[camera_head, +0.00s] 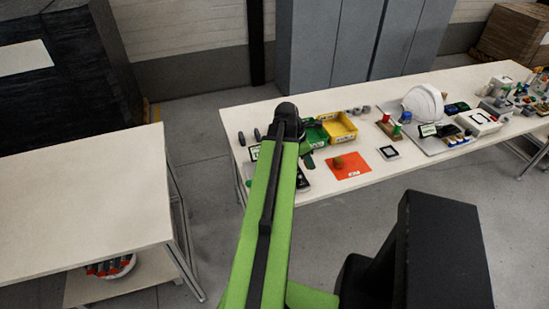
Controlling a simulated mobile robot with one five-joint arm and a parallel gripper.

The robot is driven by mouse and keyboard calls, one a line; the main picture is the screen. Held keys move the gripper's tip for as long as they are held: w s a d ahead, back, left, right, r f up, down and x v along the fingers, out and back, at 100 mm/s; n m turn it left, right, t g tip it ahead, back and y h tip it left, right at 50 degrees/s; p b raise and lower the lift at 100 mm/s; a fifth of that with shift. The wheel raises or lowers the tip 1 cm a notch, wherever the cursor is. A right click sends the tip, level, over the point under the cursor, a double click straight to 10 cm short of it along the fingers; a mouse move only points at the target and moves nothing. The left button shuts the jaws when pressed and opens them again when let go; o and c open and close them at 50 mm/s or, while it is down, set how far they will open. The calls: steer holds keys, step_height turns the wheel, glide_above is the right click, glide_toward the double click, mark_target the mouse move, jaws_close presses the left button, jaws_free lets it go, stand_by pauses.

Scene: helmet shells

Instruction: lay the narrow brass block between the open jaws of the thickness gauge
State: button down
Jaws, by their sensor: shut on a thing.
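My green arm (268,215) reaches up from the bottom middle to a dark joint (287,122) over the left part of the long table. I cannot make out my gripper; the arm's far end hides it or blends into the dark items there. A small brownish-gold piece (338,163) rests on an orange mat (349,172) right of the arm; I cannot tell if it is the narrow brass block. Dark equipment lies at the arm's end, partly hidden; I cannot tell if the thickness gauge is among it.
A white helmet shell (424,103) sits farther right, among several small parts. A bare pale table (75,200) stands at left. Grey floor lies between the tables.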

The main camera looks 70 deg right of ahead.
steer(key=shift+s+r, duration=0.1)
steer(key=shift+s, duration=0.1)
steer(key=w+a+f+b, duration=0.2)
steer(key=w, duration=1)
step_height(320, 180, down, 7)
steer(key=b, duration=0.6)
steer(key=shift+d+r+b, duration=0.1)
steer(key=shift+r+b, duration=0.05)
steer(key=shift+b, duration=0.2)
steer(key=shift+f+b, duration=0.55)
steer(key=c, duration=0.8)
jaws_free()
steer(key=shift+c, duration=0.2)
steer(key=shift+r, duration=0.1)
steer(key=p+v, duration=1.6)
steer(key=v, duration=0.1)
steer(key=shift+r, duration=0.25)
